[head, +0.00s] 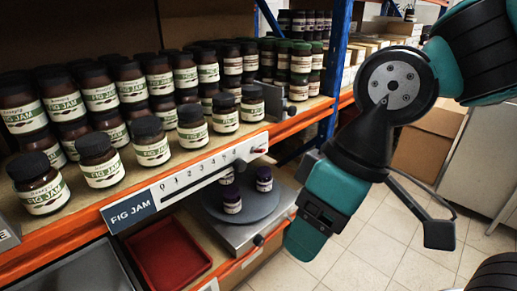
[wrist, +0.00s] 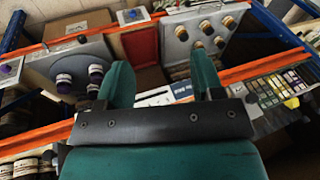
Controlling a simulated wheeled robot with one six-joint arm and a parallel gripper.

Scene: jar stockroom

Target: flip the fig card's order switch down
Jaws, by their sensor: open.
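The fig card (head: 200,177) is a long white strip on the orange shelf edge in the head view. It has a blue FIG JAM label (head: 131,209), a numbered scale and a dark slider piece (head: 240,164). A small red switch (head: 259,150) sits at its right end. I cannot tell clearly whether it is up or down. My gripper (head: 304,243) is teal, to the right of and lower than the switch, apart from it. In the wrist view my gripper (wrist: 161,78) is open and empty. Part of the card (wrist: 160,98) shows between its fingers; the switch is not visible there.
Several fig jam jars (head: 152,140) crowd the shelf above the card. Below stand a round plate (head: 240,205) with purple-lidded jars and a red tray (head: 165,255). A blue post (head: 338,55) rises behind my arm.

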